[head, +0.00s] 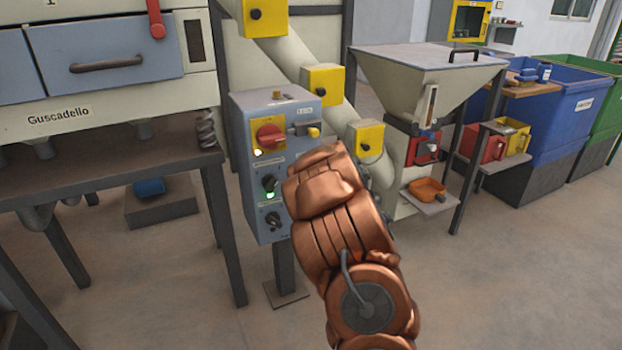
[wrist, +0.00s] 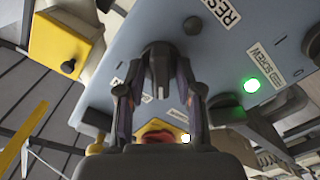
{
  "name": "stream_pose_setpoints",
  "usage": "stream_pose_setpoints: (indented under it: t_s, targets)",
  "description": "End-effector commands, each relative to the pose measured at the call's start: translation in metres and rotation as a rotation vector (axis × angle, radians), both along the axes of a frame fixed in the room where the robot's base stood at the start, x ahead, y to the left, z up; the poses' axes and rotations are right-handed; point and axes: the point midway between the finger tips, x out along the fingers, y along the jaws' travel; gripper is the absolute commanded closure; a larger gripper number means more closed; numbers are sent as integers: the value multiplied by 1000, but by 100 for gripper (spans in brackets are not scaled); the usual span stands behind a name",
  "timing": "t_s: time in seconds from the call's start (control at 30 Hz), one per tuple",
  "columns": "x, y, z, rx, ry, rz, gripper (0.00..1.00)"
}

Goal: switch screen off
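The control box (head: 250,130) is blue-grey and stands on a post in the head view. It bears a red rotary switch (head: 268,135) on a yellow plate, with a pale lit lamp. Below it are a middle black knob (head: 269,182) with a lit green lamp and a lower black knob (head: 273,220). The labels are too small to read here, so I cannot tell which control is the screen's. In the wrist view, the lit green lamp (wrist: 251,86) is beside a label reading "SCREW".
A machine marked Guscadello (head: 110,110) stands on a dark table at the left. Blue (head: 555,120) and green bins stand farther right. The floor in front is clear.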

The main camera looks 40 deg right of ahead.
Motion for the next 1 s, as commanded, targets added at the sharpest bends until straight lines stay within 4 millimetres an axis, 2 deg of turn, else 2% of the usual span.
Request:
stream_pose_setpoints:
  t_s: [0.37,0.53,1.0]
  targets:
    - [0,1,0,0,1,1,56]
    - [-7,2,0,0,1,0,56]
    - [-60,20,0,-1,1,-1,56]
